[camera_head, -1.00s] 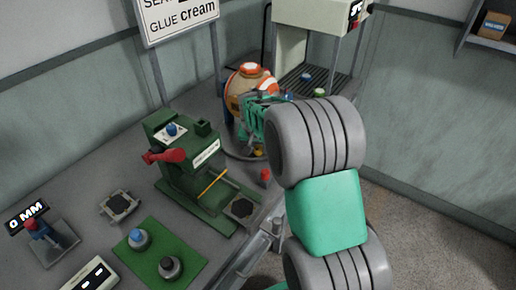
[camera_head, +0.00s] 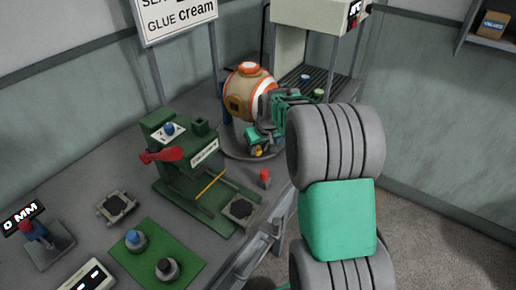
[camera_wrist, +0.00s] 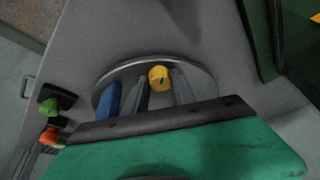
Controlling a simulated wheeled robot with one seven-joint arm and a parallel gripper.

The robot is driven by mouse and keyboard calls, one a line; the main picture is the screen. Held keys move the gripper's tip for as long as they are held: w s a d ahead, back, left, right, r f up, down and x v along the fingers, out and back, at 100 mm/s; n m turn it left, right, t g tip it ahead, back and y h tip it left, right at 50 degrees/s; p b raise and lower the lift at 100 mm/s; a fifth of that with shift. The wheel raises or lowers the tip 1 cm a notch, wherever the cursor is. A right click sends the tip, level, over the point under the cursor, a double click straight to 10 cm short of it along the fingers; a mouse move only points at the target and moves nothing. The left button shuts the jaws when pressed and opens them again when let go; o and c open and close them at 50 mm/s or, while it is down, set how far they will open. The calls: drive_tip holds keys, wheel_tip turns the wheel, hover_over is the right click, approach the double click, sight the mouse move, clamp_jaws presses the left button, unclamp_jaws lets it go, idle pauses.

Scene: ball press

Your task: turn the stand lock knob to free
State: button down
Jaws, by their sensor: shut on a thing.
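The yellow stand lock knob (camera_wrist: 159,77) sits on the round grey stand base (camera_wrist: 205,78) in the wrist view. My gripper (camera_wrist: 158,88) has one finger on each side of the knob and is shut on it. In the head view my gripper (camera_head: 263,145) is low at the front of the stand, and the knob is mostly hidden there. The orange, white and tan ball (camera_head: 240,95) rests on the stand, above and behind my gripper. The knob's markings are too small to read.
A green press (camera_head: 185,165) with a red handle (camera_head: 163,155) stands left of the ball stand. A red button (camera_head: 264,176) is near the table edge. A blue post (camera_wrist: 109,101) rises beside my fingers. A machine with a roller bed (camera_head: 310,85) stands behind.

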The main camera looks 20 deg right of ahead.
idle(0.3)
drive_tip(key=c, duration=1.1)
unclamp_jaws()
drive_tip(key=shift+o, duration=0.2)
drive_tip(key=v, duration=0.8)
